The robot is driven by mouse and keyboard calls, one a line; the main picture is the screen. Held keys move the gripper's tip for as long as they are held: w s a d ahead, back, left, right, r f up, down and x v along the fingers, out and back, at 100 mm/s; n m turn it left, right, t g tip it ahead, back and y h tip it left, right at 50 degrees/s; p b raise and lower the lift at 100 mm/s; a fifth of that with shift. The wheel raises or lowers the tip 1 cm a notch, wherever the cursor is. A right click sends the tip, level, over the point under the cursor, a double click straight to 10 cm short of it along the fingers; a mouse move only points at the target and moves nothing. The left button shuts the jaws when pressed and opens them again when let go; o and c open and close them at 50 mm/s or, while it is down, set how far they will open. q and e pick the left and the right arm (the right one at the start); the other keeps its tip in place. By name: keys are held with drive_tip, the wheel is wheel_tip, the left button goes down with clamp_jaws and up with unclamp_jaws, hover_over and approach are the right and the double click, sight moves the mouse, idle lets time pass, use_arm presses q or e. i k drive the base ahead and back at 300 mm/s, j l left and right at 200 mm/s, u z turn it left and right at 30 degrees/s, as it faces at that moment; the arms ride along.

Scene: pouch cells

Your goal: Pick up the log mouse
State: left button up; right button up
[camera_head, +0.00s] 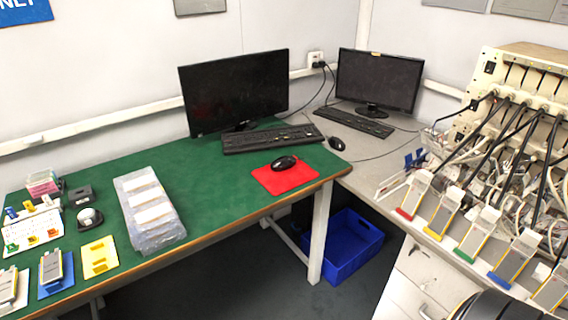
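A black computer mouse (284,163) lies on a red mouse mat (262,179) near the front edge of the green table. A second black mouse (337,144) lies on the grey desk, in front of the right-hand keyboard. No label shows which one is the log mouse. Neither of my grippers is in view, and nothing touches either mouse.
The green table (215,205) also holds a monitor (234,88), a keyboard (270,138), plastic trays (150,210) and coloured fixtures. A second monitor (378,80) and keyboard (353,123) stand on the grey desk. A cabled cell rack fills the right. A blue crate (343,250) sits below.

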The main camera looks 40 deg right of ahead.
sight(284, 162)
drive_tip(key=i+l+z, duration=0.1)
drive_tip(key=i+z, duration=0.35)
drive_tip(key=i, duration=0.45)
